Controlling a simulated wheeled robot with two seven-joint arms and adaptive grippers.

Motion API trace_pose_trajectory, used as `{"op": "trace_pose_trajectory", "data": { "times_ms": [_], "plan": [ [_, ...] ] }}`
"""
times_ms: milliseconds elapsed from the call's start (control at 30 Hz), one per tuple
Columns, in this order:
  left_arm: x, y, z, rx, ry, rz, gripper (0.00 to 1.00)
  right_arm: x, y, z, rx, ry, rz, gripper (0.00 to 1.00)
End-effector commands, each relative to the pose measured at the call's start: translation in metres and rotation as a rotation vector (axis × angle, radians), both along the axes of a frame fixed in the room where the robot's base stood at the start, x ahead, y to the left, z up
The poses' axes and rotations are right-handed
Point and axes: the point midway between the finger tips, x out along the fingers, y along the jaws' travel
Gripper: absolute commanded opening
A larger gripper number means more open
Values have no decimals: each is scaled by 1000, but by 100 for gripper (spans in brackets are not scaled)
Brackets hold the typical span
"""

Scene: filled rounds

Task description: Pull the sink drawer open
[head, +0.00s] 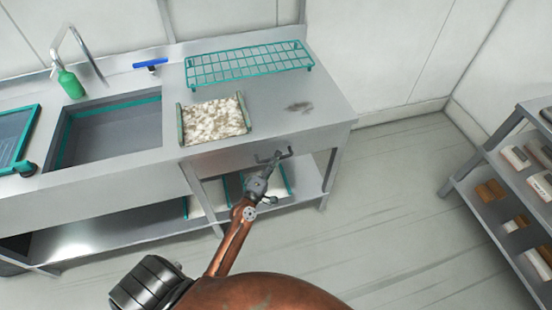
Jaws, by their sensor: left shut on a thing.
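The steel sink unit runs along the wall, with its basin (108,132) at the left. The sink drawer's front (225,164) appears to be the plain steel panel below the counter, right of the basin. I see no clear gap around it, and its outline is hard to make out. My left gripper (277,157) is at this panel, shut on what looks like the drawer's small dark handle (290,151). The jaws hide most of the handle. My right gripper is not in view.
On the counter are a teal wire rack (250,63), a speckled board (214,120), a green bottle (70,83) and a blue-handled tool (150,63). A lower shelf (130,228) runs underneath. A shelf rack (490,205) stands right; the floor between is clear.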

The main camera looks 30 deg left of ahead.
Motion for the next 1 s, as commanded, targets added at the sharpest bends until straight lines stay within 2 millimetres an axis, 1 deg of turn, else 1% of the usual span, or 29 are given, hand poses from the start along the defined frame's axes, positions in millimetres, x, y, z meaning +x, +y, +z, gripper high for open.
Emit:
{"op": "trace_pose_trajectory", "data": {
  "times_ms": [367, 533, 667, 767, 1000],
  "plan": [
    [-2, -2, 0, 0, 0, 0, 0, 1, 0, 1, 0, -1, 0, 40],
    [-12, -13, 0, -1, 1, 0, 0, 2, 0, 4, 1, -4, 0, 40],
    [-27, -31, 0, -3, 2, 0, 0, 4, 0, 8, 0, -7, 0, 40],
    [-43, -49, 1, -3, 2, 0, 0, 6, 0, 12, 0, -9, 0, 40],
    [-87, -100, 1, -4, 4, -1, 0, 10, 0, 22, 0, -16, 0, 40]
  ]
}}
